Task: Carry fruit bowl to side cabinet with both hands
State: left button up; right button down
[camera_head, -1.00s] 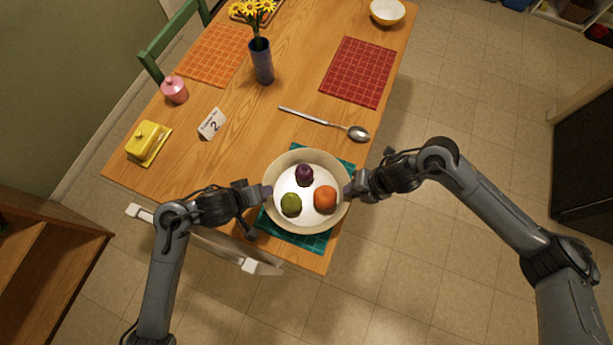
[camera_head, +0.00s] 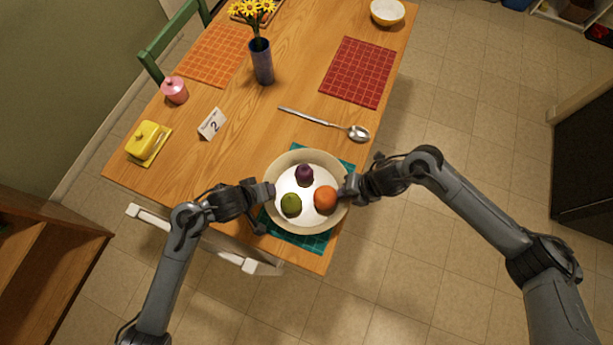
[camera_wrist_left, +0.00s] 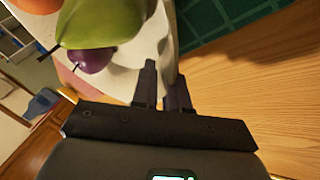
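The fruit bowl (camera_head: 283,223) is cream and round. It sits over a teal placemat (camera_head: 318,241) at the table's near end and holds a purple fruit (camera_head: 304,174), a green fruit (camera_head: 291,205) and an orange fruit (camera_head: 325,199). My left gripper (camera_head: 270,191) is at the bowl's left rim. In the left wrist view its fingers (camera_wrist_left: 161,88) are close together with the bowl wall between them. My right gripper (camera_head: 346,188) is at the right rim, and its finger gap is too small to make out. A brown wooden unit (camera_head: 40,250) stands at lower left; whether it is the side cabinet is unclear.
A spoon (camera_head: 322,124), number card (camera_head: 212,123), yellow butter dish (camera_head: 148,142), pink jar (camera_head: 174,90) and flower vase (camera_head: 262,62) stand on the table (camera_head: 240,140). A white chair (camera_head: 245,264) is at the near edge. Floor at right is open.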

pick_arm(q)
grip_shut()
dwell(1.2)
jog(key=shift+r, duration=0.2)
pick_arm(e)
jog(key=shift+r, duration=0.2)
